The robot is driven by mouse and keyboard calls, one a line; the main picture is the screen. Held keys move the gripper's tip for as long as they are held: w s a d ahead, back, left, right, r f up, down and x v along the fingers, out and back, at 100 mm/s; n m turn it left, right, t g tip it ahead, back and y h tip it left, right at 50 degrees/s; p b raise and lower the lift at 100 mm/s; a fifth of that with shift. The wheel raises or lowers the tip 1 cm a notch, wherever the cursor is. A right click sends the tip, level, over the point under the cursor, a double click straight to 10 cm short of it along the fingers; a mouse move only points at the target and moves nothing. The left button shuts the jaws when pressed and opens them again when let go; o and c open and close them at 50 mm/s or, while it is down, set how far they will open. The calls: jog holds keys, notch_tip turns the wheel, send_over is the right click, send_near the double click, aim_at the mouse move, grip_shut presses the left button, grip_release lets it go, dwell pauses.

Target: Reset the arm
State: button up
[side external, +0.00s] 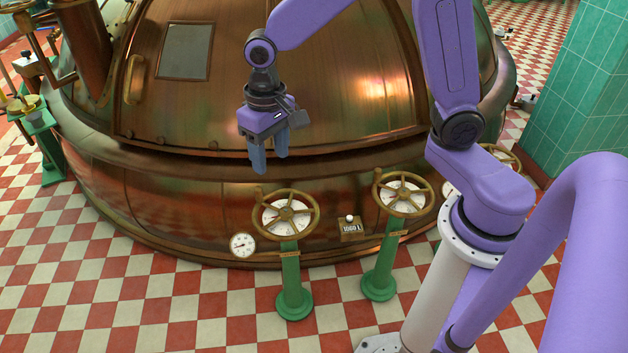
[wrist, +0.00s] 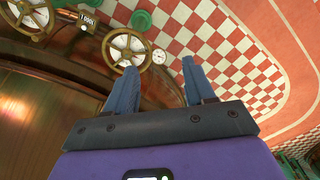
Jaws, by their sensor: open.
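My gripper (side external: 268,158) hangs from my purple arm in front of the large copper kettle (side external: 300,85), with its fingers pointing down. It is above and a little left of the left handwheel (side external: 285,215) and touches nothing that I can see. In the wrist view my gripper (wrist: 158,75) shows two blue fingers spread apart with nothing between them. The handwheel nearest the fingers (wrist: 127,45) shows just beyond them in that view.
A second handwheel (side external: 402,194) stands to the right on a green post. A round gauge (side external: 242,245) and a small counter box (side external: 351,228) sit low by the kettle. A green tiled pillar (side external: 585,85) is at the right. The checkered floor (side external: 130,300) is clear at front left.

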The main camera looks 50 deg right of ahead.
jog(key=s+d+r+n, duration=0.1)
jog(key=s+d+n, duration=0.1)
jog(key=s+n, duration=0.2)
jog(key=s+d+r+n, duration=0.1)
jog(key=s+d+n, duration=0.2)
jog(key=s, duration=0.8)
jog(key=s+d+n, duration=0.2)
jog(key=s+n, duration=0.3)
jog(key=s, duration=0.2)
jog(key=shift+s+d+r+n, duration=0.15)
jog(key=shift+d+r+n, duration=0.15)
jog(key=shift+r+n, duration=0.1)
